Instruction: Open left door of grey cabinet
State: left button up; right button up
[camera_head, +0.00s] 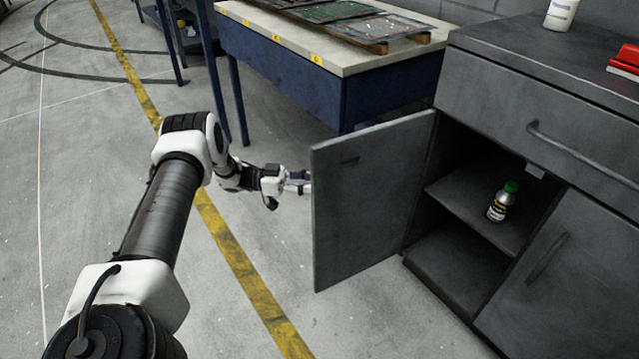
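The grey cabinet (505,97) stands at the right. Its left door (362,205) is swung wide open, showing its inner face, and stands out from the cabinet front. My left arm comes in from the lower left, and my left gripper (297,183) is at the door's free edge, on the outer side. Its fingertips are partly hidden behind the door, so I cannot tell whether they touch it or are open. The right door (555,275) and the drawer (530,125) above are closed. My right gripper is out of view.
Inside the cabinet, a small bottle with a green cap (502,202) stands on a shelf (462,205). A white bottle (561,14) and a red object (627,60) sit on top. A blue workbench (300,60) stands behind the door. Floor at left is clear.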

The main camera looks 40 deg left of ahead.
pick_arm(q)
jog(key=v, duration=0.9)
jog(key=shift+a, duration=0.25)
jog(key=shift+s+f, duration=0.1)
jog(key=shift+s, duration=0.05)
